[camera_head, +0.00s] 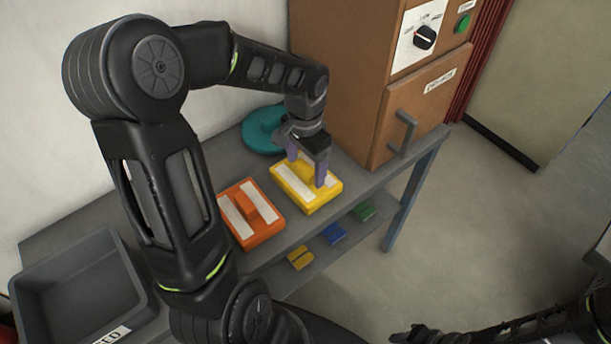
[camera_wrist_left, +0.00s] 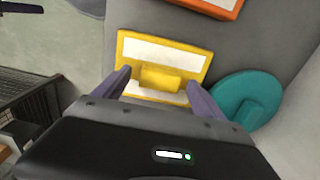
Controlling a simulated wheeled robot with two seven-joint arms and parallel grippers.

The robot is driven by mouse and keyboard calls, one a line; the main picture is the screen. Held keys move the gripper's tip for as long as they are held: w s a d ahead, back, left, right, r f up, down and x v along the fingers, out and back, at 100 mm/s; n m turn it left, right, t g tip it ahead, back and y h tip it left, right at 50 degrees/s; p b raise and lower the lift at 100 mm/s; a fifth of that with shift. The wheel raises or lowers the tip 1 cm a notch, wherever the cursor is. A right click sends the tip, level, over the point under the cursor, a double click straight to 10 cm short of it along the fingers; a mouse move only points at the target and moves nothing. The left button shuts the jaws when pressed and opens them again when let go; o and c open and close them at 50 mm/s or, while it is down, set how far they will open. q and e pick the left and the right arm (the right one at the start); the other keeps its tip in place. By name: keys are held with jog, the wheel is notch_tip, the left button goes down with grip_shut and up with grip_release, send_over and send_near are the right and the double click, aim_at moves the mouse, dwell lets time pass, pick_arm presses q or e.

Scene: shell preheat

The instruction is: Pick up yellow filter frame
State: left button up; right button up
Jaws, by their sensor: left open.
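The yellow filter frame (camera_head: 306,199) is a flat yellow block with white strips and a raised middle grip, lying on the grey bench. It also shows in the left wrist view (camera_wrist_left: 195,57). My left gripper (camera_head: 307,170) is over it, fingers pointing down. In the left wrist view the open fingers (camera_wrist_left: 160,86) stand on either side of the raised yellow grip (camera_wrist_left: 160,77). I cannot tell whether they touch it. The gripper hides part of the frame.
An orange filter frame (camera_head: 262,230) lies left of the yellow one. A teal round lid (camera_head: 258,131) lies behind. A brown cabinet (camera_head: 345,95) with a handle (camera_head: 404,133) stands right. A grey bin (camera_head: 125,268) is at left. Small yellow, blue and green pieces lie on the lower shelf.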

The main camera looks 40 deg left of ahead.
pick_arm(q)
jog(key=shift+f, duration=0.15)
jog(key=shift+c, duration=0.3)
grip_shut()
dwell(0.9)
